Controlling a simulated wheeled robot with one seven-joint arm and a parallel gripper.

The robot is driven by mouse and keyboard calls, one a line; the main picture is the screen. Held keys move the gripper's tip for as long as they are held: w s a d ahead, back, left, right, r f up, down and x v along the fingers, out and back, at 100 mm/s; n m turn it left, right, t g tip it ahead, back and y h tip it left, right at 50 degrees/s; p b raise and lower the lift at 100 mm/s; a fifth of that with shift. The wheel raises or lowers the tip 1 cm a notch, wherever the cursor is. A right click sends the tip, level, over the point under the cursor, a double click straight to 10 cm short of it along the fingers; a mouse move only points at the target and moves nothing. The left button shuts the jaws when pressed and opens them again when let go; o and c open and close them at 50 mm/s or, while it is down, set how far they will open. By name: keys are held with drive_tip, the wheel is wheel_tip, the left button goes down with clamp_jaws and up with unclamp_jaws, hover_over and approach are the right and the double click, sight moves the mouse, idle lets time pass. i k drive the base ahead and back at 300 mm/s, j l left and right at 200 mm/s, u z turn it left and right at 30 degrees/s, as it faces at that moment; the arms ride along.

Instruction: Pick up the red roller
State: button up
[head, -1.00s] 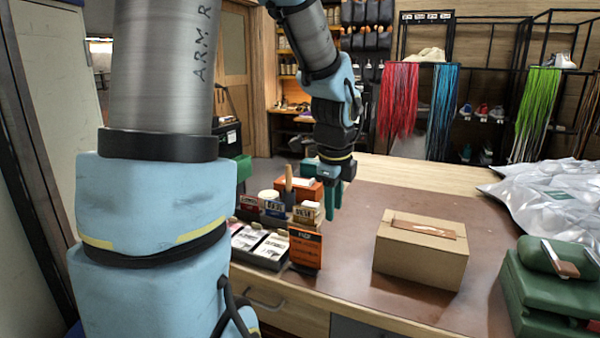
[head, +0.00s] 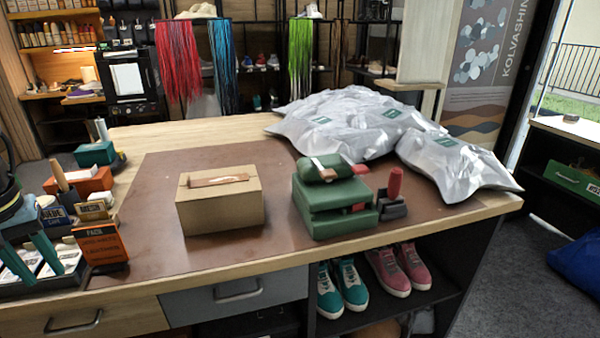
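A red upright cylinder (head: 395,183), which looks like the red roller, stands on a small dark base at the right of the worktable. It is just right of the green box-like stand (head: 335,222); I cannot tell if they touch. My gripper (head: 33,272) is at the far left edge in the head view, partly cut off. Its two teal fingers are apart with nothing visible held between them. It is in front of the small boxes at the table's left and far from the red cylinder.
A cardboard box (head: 220,212) stands mid-table on the brown mat (head: 150,200). Silvery plastic bags (head: 355,122) lie behind the green stand, and one reaches right of the cylinder. An orange card box (head: 101,243) stands at left. Sneakers (head: 400,268) sit on the shelf below.

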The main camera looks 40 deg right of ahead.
sight(396, 174)
drive_tip(key=z, duration=0.95)
